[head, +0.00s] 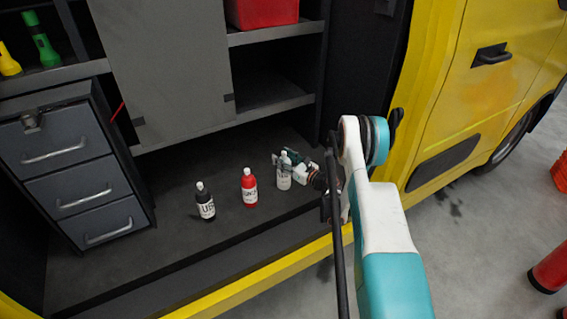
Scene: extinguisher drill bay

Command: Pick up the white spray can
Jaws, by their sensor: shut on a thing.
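The white spray can (284,179) stands upright on the dark floor of the van bay, at the right end of a short row of cans. My gripper (287,159) reaches in from the right and is shut on the upper part of the can. A finger partly hides the can. I cannot tell whether the can's base touches the floor.
A red can (249,188) and a black can (204,202) stand to the left of the white can. A grey drawer unit (82,170) is at the left, a shelf (270,98) is behind, and the yellow van body (440,120) is right. Bay floor in front is clear.

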